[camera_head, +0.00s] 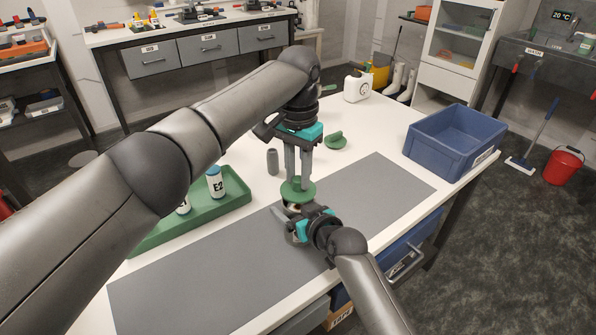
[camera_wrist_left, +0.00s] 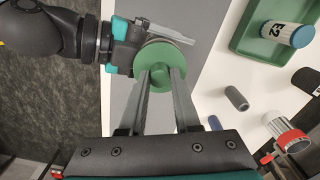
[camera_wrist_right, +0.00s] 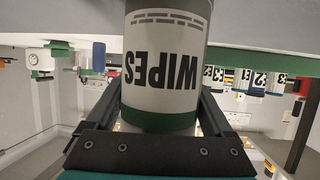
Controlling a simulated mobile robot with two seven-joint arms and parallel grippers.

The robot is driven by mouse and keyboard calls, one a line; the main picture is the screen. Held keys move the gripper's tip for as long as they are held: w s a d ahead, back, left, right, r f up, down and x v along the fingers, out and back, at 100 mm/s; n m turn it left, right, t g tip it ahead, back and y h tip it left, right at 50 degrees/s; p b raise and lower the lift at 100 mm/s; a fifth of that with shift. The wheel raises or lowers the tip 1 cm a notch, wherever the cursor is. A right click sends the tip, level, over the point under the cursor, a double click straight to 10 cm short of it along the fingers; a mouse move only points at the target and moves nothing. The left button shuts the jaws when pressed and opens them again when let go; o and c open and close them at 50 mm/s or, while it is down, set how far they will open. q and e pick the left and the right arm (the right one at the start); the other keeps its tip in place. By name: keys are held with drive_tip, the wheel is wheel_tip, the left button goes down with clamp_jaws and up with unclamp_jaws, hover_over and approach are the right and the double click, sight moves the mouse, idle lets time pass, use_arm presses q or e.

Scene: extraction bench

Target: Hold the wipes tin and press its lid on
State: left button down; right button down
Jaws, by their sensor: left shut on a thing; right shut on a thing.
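The green round lid (camera_head: 297,191) is level above the wipes tin (camera_head: 292,208). My left gripper (camera_head: 299,182) comes down from above and is shut on the lid's knob. The left wrist view shows the lid (camera_wrist_left: 178,57) between two long fingers. My right gripper (camera_head: 302,224) is shut around the side of the tin, over the grey mat. In the right wrist view the tin (camera_wrist_right: 163,60) shows upside down, with a "WIPES" label and a green band. The lid covers the tin's mouth from above; I cannot tell whether it is seated.
A green tray (camera_head: 232,194) with bottles, one marked E2 (camera_head: 215,182), stands left of the mat (camera_head: 385,195). A small grey cylinder (camera_head: 272,161), another green piece (camera_head: 336,141) and a white jug (camera_head: 357,86) stand behind. A blue crate (camera_head: 440,150) is at right.

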sight(300, 191)
use_arm(q)
drive_tip(key=shift+f, duration=0.85)
drive_tip(key=shift+s+d+f+y, duration=0.1)
drive_tip(key=shift+s+f+y, duration=0.2)
drive_tip(key=shift+f, duration=0.35)
use_arm(e)
drive_tip(key=shift+a+r, duration=0.1)
use_arm(q)
drive_tip(key=c, duration=1.1)
unclamp_jaws()
drive_tip(key=shift+f, duration=0.1)
drive_tip(key=o, duration=0.6)
drive_tip(key=shift+w, duration=0.1)
drive_tip(key=shift+c, duration=0.2)
drive_tip(key=shift+d+r, duration=0.2)
drive_tip(key=shift+r, duration=0.5)
wheel_tip(300, 191, up, 11)
use_arm(e)
unclamp_jaws()
use_arm(q)
drive_tip(key=shift+f, duration=0.1)
